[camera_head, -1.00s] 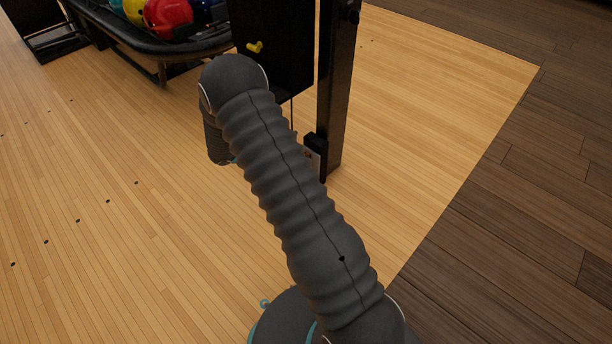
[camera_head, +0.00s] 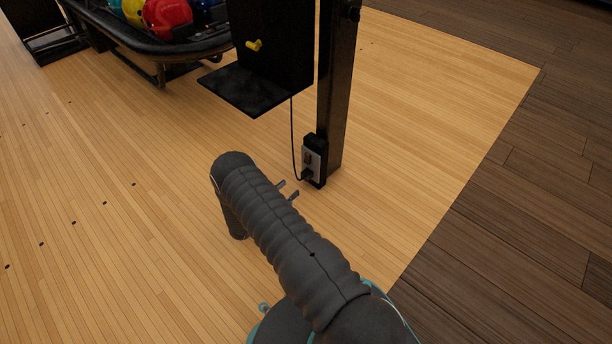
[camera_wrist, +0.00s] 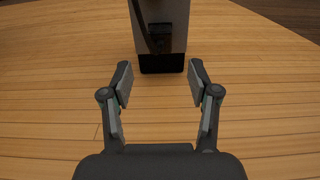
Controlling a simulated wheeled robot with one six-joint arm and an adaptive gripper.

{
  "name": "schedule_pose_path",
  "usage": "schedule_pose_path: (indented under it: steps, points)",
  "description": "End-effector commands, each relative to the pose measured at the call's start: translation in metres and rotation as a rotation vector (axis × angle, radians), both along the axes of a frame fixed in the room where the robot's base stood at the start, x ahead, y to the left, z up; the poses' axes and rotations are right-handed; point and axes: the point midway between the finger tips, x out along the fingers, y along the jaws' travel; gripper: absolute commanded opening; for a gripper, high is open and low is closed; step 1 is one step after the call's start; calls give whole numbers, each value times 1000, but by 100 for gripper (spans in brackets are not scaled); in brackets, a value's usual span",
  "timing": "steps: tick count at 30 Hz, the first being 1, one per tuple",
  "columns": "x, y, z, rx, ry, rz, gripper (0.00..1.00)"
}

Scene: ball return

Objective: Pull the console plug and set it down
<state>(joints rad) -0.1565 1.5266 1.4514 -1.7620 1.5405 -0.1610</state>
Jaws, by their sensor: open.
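The console plug (camera_head: 307,175) is small and black and sits in the lower part of a grey outlet plate on the black post. A thin black cord (camera_head: 292,140) runs up from it to the console. My gripper (camera_head: 287,190) is open and empty, low over the floor, left of and below the plug, apart from it. In the wrist view the two fingers of my gripper (camera_wrist: 160,72) are spread wide. The outlet (camera_wrist: 180,28) stands beyond them, with the dark plug (camera_wrist: 158,42) and cord in front of it.
The black post (camera_head: 335,90) carries the outlet box (camera_head: 313,155). A ball rack (camera_head: 200,40) stands behind. The wooden floor (camera_head: 130,200) at left is clear.

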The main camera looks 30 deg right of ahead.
Motion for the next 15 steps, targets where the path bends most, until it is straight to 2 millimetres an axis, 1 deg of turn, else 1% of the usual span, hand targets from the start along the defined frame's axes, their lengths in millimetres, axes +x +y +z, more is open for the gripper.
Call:
schedule_pose_path:
  steps: [5, 8, 11, 15]
  points:
    - [0, -2, 0, 1, 0, -1, 60]
    - [2, -6, 0, 1, 0, -3, 60]
    - [4, -15, 0, 1, 0, -3, 60]
    - [10, -32, 0, 1, -1, -4, 60]
